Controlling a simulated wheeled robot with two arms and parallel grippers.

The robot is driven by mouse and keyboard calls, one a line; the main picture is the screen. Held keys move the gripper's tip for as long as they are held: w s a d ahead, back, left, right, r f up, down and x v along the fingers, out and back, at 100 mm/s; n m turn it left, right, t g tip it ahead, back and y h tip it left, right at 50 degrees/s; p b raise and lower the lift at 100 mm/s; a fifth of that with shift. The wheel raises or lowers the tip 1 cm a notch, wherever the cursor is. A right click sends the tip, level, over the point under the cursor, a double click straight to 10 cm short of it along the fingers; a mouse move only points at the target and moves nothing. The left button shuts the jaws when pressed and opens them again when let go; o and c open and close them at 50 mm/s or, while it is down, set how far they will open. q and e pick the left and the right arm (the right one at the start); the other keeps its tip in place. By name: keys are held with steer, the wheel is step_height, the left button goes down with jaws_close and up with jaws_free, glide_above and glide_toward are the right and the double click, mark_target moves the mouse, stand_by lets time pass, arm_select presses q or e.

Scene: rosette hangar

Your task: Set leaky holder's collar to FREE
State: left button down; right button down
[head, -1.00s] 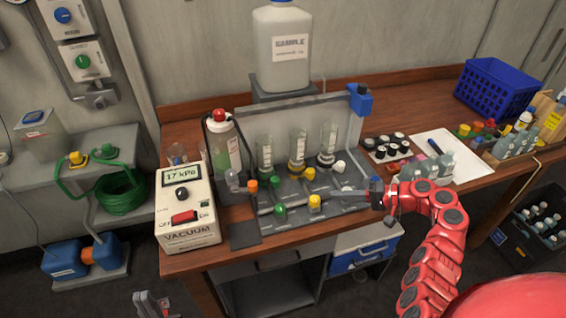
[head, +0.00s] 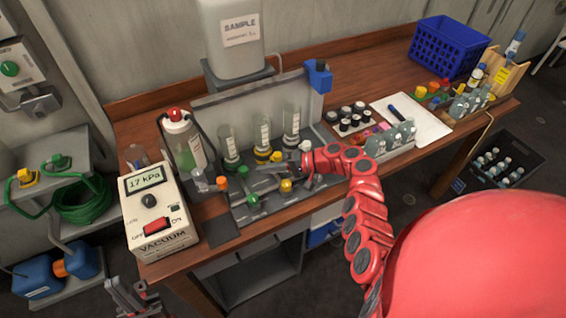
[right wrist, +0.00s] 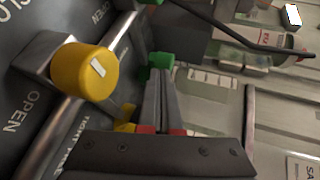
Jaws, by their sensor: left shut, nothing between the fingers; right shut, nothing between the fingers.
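Three clear cylindrical holders stand in a row on the grey rack: the left one (head: 229,142), the middle one (head: 262,133) and the right one (head: 291,121). Which one leaks does not show. My right gripper (head: 270,168) is shut and empty, low in front of the middle and right holders among coloured knobs. In the right wrist view its shut fingers (right wrist: 158,85) point past a yellow knob (right wrist: 85,70) towards a green part (right wrist: 160,62). Lettering there includes OPEN and a partly hidden TIGHT. My left gripper (head: 140,298) is shut and empty below the bench front.
A vacuum box (head: 155,215) reading 17 kPa stands left of the rack. A bottle with a red cap (head: 183,140) stands behind it. A yellow knob (head: 286,185) and a green knob (head: 253,200) sit along the rack front. A blue crate (head: 447,50) stands far right.

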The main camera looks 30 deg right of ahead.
steer(key=shift+w+a, duration=0.45)
steer(key=shift+a, duration=0.35)
steer(key=shift+w+a, duration=0.2)
steer(key=shift+p, duration=0.4)
steer(key=shift+a, duration=0.1)
steer(key=shift+s+a+m+t+p, duration=0.15)
steer(key=shift+s+m+t+p, duration=0.05)
steer(key=shift+m+t+p, duration=0.15)
